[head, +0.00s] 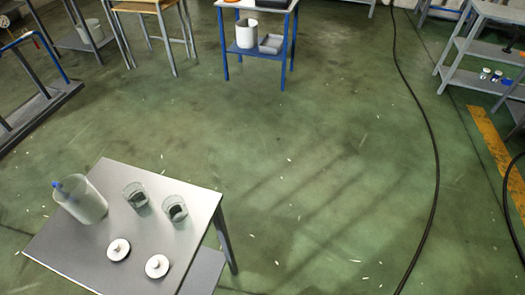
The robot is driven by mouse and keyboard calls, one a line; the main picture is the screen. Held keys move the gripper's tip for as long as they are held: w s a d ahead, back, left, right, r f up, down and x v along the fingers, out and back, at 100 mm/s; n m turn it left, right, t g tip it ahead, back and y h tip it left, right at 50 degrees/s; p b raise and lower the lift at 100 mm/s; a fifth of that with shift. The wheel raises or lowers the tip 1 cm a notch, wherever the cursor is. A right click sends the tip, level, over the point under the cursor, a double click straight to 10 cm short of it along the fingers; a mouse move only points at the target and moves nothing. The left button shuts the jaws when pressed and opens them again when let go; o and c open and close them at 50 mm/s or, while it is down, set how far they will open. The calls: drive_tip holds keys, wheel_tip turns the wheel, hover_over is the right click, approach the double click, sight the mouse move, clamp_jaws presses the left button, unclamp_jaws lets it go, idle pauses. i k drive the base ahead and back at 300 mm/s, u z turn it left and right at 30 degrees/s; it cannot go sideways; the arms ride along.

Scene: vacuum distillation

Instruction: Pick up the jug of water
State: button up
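A pale, whitish jug (86,203) stands upright near the left corner of a small grey table (190,187) at the lower left of the head view. A blue piece shows at the jug's upper left rim. Whether the jug holds water cannot be told from here. My gripper is not in view.
Two glass beakers (135,196) with dark contents stand right of the jug, and two white round lids (118,249) lie in front. A black cable (432,150) runs along the floor at the right. A blue-legged stand (256,45) and shelves are farther back. The middle floor is clear.

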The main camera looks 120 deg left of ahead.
sight(74, 192)
drive_tip(key=z, duration=5.4)
drive_tip(key=i, duration=3.45)
drive_tip(key=z, duration=2.75)
